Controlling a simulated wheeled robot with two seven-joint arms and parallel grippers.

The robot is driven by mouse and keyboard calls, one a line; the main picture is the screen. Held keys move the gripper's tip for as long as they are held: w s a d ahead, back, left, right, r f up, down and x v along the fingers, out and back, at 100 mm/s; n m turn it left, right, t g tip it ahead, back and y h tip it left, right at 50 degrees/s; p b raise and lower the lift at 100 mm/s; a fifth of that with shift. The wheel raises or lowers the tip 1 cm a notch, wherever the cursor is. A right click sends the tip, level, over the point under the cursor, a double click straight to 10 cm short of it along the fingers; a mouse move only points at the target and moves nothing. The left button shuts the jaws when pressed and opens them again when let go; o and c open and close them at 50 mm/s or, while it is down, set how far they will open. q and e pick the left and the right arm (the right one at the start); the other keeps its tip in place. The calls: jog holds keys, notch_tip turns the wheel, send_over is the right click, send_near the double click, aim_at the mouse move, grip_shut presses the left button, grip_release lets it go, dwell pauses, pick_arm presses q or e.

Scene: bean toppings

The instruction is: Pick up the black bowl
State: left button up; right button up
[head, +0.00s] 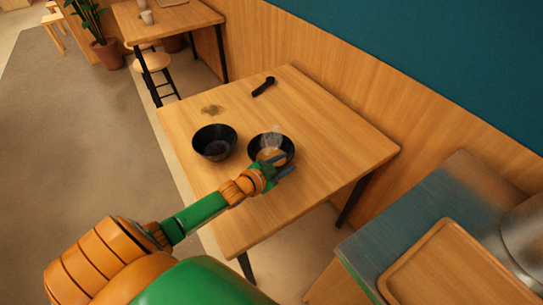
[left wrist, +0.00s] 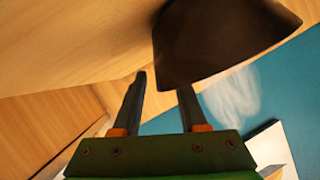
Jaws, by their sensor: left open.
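Two black bowls stand upright on the wooden table: a left one (head: 214,142) and a right one (head: 284,142). My left gripper (head: 285,165) is open at the near side of the right bowl, with its fingers overlapping that bowl's near rim in the head view. The right bowl's contents are partly hidden by the gripper. My right gripper is not in view.
The table's right part is clear. A counter with a wooden tray (head: 445,265) stands at the lower right. A wood-panelled wall runs behind.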

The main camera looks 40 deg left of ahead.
pick_arm(q)
jog(key=shift+s, duration=0.1)
grip_shut()
dwell(1.2)
